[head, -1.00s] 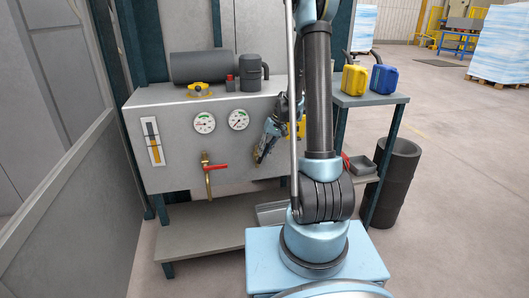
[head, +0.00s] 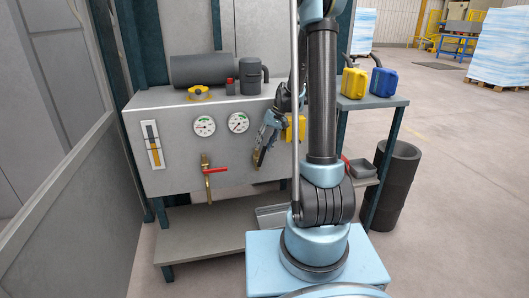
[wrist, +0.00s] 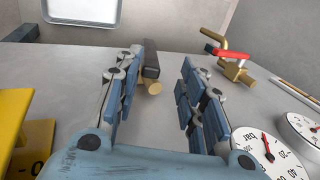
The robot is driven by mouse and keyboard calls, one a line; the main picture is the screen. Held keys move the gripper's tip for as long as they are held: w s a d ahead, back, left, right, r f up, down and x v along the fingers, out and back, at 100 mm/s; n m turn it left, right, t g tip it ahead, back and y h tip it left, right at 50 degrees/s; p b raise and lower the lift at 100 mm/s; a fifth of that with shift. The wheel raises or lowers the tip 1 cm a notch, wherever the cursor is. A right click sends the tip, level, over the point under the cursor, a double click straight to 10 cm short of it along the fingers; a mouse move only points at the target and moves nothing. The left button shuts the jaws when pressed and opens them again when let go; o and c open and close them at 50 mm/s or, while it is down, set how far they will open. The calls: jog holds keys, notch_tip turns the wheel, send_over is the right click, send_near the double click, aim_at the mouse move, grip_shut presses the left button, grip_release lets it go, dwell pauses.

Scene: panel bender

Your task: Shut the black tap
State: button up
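The black tap has a black bar handle (wrist: 151,58) and a brass end (wrist: 154,88). In the wrist view it lies between and beyond the fingers of my gripper (wrist: 163,76), which is open with a clear gap. I cannot tell whether a finger touches the handle. In the head view my gripper (head: 262,150) points down at the right part of the grey tank front (head: 180,175) and hides most of the black tap. A second tap, with a red handle (head: 216,170), is on the left; its red lever (wrist: 230,54) also shows in the wrist view.
Two dial gauges (head: 204,126) (head: 238,122) and a level gauge (head: 153,143) are on the tank front. A yellow block (head: 296,128) is right of my gripper. A side shelf (head: 372,102) holds a yellow can (head: 354,82) and a blue can (head: 383,80).

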jog(key=shift+r, duration=2.35)
jog(key=shift+c, duration=0.3)
jog(key=c, duration=0.4)
jog(key=shift+a+n, duration=0.2)
jog(key=shift+n, duration=0.1)
grip_shut()
jog(key=shift+s+a+r+n, duration=0.15)
jog(key=shift+a+n, duration=0.15)
jog(key=shift+n, duration=0.3)
jog(key=a+r+n+h, duration=0.1)
jog(key=a+n, duration=0.1)
jog(key=n, duration=0.3)
jog(key=s+a+r+n+h, duration=0.1)
jog(key=a+n+h, duration=0.1)
jog(key=n, duration=0.3)
jog(key=a+r+n+h, duration=0.1)
jog(key=a+n, duration=0.2)
jog(key=n, duration=0.3)
jog(key=shift+s+a+r+t+h, duration=0.2)
jog(key=shift+a+r+t+h, duration=0.1)
jog(key=shift+r+t, duration=0.1)
jog(key=shift+w+d+f, duration=0.1)
jog(key=shift+d+f, duration=0.55)
jog(key=shift+f, duration=1.2)
jog(key=shift+w+d+f, duration=0.1)
jog(key=shift+d+f, duration=0.5)
jog(key=shift+f, duration=1.25)
jog(key=shift+w+d+f, duration=0.1)
jog(key=shift+d+f, duration=0.55)
jog(key=shift+f, duration=1.2)
